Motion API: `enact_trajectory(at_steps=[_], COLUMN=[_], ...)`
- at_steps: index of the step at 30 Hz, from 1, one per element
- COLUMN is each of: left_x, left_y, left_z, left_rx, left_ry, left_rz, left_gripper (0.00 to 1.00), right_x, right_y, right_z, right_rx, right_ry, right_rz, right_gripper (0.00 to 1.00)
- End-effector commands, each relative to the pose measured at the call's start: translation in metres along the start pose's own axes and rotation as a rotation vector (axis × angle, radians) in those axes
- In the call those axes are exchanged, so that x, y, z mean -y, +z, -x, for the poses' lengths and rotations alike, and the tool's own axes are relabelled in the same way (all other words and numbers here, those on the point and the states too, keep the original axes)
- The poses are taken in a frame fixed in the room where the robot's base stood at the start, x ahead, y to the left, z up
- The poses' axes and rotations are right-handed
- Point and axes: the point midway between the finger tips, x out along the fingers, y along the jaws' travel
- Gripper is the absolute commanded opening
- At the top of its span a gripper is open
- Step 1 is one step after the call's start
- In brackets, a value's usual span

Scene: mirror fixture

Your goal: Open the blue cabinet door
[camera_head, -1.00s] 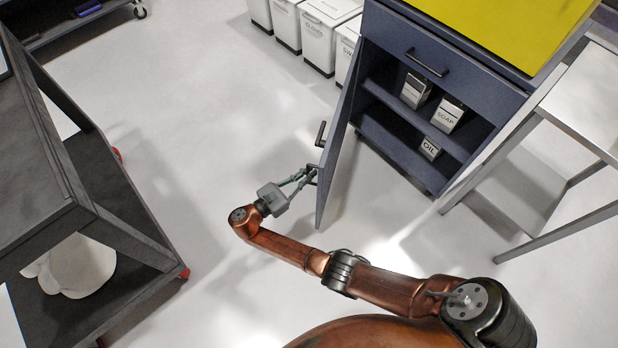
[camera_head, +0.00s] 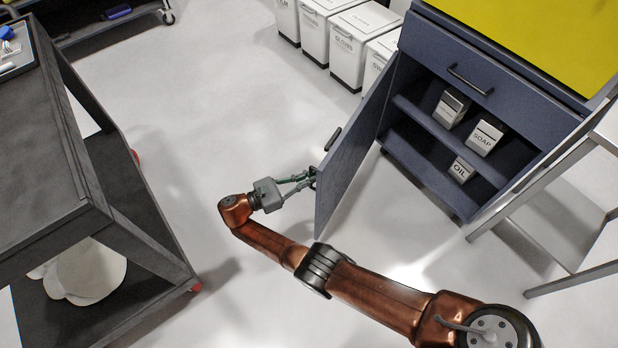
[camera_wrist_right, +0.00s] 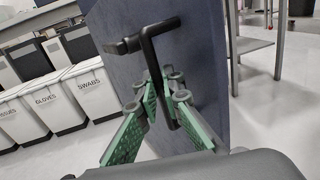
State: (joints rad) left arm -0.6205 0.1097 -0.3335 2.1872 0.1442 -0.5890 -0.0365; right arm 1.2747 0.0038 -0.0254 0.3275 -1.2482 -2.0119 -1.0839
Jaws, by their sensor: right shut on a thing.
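The blue cabinet (camera_head: 515,106) stands at the upper right, and its door (camera_head: 358,140) is swung well open to the left, showing the shelves. The door's black handle (camera_head: 332,139) is on its outer face near the free edge. My right gripper (camera_head: 312,178) is at the lower part of that handle. In the right wrist view the green fingers (camera_wrist_right: 164,88) are shut around the upright bar of the handle (camera_wrist_right: 152,62), with the door panel (camera_wrist_right: 200,70) right behind. My left gripper is not in view.
Boxes labelled soap (camera_head: 485,137) and oil (camera_head: 460,169) stand on the shelves. A dark cart (camera_head: 130,235) is at the left, and a light metal table (camera_head: 565,185) is close to the cabinet's right. White bins (camera_head: 349,45) stand behind the door. The floor between cart and door is clear.

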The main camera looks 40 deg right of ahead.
Motion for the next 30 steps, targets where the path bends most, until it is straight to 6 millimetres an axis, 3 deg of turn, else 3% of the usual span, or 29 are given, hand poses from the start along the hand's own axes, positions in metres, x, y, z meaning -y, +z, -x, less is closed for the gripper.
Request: enact_trajectory(at_steps=[7, 8, 15, 30], left_x=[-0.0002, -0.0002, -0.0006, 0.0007], left_y=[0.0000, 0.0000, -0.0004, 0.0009], left_z=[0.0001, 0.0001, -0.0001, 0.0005], left_rx=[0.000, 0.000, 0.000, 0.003], left_ry=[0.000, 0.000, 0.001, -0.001], left_rz=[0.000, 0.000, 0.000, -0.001], left_gripper=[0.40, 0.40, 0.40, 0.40], right_x=[-0.0014, -0.0015, -0.0017, -0.0023], right_y=[0.0004, 0.0004, 0.0005, 0.0090], right_z=[-0.0032, -0.0032, 0.0000, 0.0032], right_rx=[0.000, 0.000, 0.000, -0.008], right_ry=[-0.001, 0.000, 0.003, 0.009], right_rz=[-0.001, -0.001, -0.001, -0.004], right_gripper=[0.00, 0.09, 0.25, 0.25])
